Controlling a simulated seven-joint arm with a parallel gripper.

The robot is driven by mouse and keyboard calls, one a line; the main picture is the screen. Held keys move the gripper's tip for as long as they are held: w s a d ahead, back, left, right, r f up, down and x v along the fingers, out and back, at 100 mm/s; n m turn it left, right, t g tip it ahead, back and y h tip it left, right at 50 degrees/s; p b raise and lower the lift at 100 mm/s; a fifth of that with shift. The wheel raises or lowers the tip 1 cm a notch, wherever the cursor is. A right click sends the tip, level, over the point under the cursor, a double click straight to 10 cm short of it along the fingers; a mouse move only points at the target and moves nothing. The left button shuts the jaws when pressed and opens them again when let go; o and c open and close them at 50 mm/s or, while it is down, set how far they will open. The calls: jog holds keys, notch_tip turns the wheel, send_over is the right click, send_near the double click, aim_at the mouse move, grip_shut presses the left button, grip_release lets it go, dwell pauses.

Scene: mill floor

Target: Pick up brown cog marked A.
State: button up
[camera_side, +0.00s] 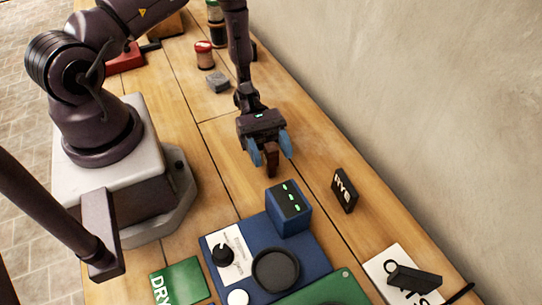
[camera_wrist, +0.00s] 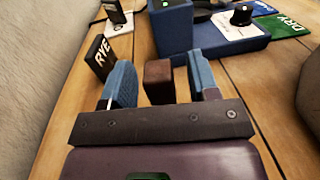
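A small brown piece (camera_side: 271,160) stands on the wooden table, below my gripper (camera_side: 269,153) in the side view. In the wrist view the brown piece (camera_wrist: 158,82) looks like a block with a darker front, and I see no teeth and no letter A on it. My gripper (camera_wrist: 160,68) has two blue fingers, one on either side of the piece. The fingers are apart, with a gap showing between the piece and each finger in the wrist view. The lower part of the piece is hidden behind the gripper body there.
A blue device (camera_side: 288,207) with a black round dish (camera_side: 276,270) stands in front of the gripper. A black RYE sign (camera_side: 344,190) stands to the right, near the wall. A grey block (camera_side: 218,82) and a red-lidded jar (camera_side: 204,55) lie behind. A green DRY card (camera_side: 180,281) lies front left.

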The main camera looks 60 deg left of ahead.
jog(key=c, duration=0.9)
